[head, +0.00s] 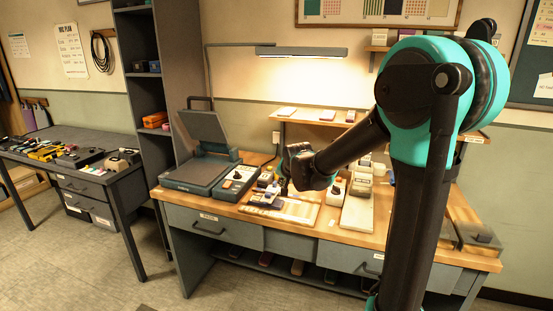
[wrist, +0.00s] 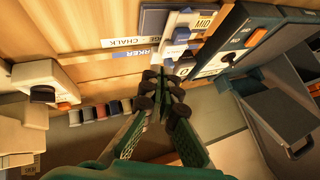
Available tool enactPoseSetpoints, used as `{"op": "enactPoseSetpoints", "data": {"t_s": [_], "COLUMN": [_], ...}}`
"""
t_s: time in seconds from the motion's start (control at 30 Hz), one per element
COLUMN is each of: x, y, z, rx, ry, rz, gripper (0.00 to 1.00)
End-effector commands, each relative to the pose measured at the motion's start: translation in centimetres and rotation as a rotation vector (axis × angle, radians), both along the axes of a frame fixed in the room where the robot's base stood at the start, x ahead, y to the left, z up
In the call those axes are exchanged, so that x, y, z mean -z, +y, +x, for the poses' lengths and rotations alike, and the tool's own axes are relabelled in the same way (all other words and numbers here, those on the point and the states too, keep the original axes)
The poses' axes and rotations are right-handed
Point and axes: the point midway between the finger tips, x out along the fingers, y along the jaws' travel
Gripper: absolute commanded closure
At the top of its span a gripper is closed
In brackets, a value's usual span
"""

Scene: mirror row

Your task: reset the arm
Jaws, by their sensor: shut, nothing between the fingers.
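My arm reaches in from the right of the head view, bent at its teal elbow. Its end hangs over the wooden-topped workbench (head: 335,228). My gripper (wrist: 164,93) is shut and empty in the wrist view, its dark fingertip pads together. The fingertips appear in front of a small blue-and-white holder (wrist: 176,50) marked "MID"; I cannot tell whether they touch it. In the head view the gripper is mostly hidden by my wrist, just above the small blue-and-purple items on a pale board (head: 298,212).
A grey machine with a raised lid (head: 205,150) and a control box (head: 238,182) stand left of my gripper. A white device (head: 335,190) and a beige device (head: 361,183) stand to its right. A lamp (head: 300,52) hangs above. Floor (head: 80,250) is clear in front of the left desk.

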Motion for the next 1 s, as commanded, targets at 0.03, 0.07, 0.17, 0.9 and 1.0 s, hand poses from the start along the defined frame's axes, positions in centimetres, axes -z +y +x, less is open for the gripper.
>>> {"op": "enactPoseSetpoints", "data": {"t_s": [0.03, 0.07, 0.17, 0.9, 1.0], "x": [0.6, 1.0, 2.7, 11.4, 11.4], "y": [-2.7, -4.0, -8.4, -18.5, -18.5], "z": [-2.3, -3.7, -8.8, -30.5, -30.4], "rx": [-0.008, -0.020, -0.066, -0.318, -0.318], "ry": [0.020, 0.033, 0.082, 0.302, 0.302], "rz": [-0.039, -0.065, -0.150, -0.382, -0.382], "gripper": [1.00, 1.00, 1.00, 1.00, 1.00]}}
